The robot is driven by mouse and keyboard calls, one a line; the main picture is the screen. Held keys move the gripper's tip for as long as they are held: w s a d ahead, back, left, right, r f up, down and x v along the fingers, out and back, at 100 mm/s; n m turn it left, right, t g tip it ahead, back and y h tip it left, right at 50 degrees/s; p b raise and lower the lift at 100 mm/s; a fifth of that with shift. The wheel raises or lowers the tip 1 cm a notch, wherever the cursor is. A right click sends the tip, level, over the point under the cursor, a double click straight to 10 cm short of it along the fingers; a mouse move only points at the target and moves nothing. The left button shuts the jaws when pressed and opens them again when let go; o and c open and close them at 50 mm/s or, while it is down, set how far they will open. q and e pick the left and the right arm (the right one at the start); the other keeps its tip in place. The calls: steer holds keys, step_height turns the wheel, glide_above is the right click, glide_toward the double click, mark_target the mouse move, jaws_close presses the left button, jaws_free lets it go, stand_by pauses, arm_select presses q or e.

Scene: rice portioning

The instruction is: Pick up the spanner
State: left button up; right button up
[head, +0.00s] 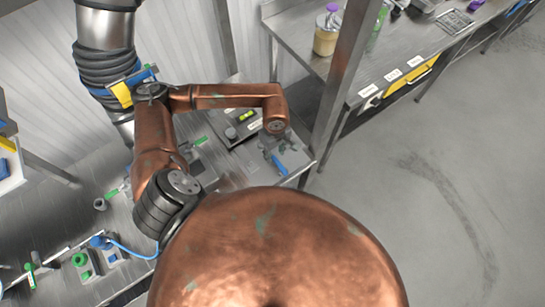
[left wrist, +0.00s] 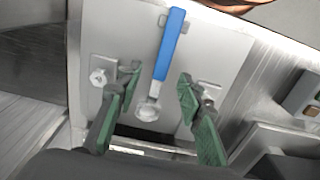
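The spanner has a blue handle and a grey metal head. In the left wrist view its handle (left wrist: 170,45) runs up the picture and its round head (left wrist: 148,111) lies lower, over a pale metal plate (left wrist: 112,30). In the head view its blue handle (head: 279,166) shows at the bench end, below my left wrist. My left gripper (left wrist: 160,76) is open, with one green-padded finger on each side of the spanner. I see gaps on both sides and no contact. In the head view the fingers are small and hard to make out. My right gripper is not in view.
Small metal fittings (left wrist: 98,77) sit on the plate beside the fingers. A grey box with a yellow-green level (head: 246,116) stands next to the spanner on the bench. A steel post (head: 345,75) rises close to the right. Open floor (head: 450,150) lies beyond.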

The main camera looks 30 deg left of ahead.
mark_target(275, 158)
arm_select(q)
step_height(275, 158, down, 4)
steer(key=shift+f+b, duration=0.25)
steer(key=shift+b, duration=0.45)
steer(key=shift+c, duration=0.5)
jaws_close()
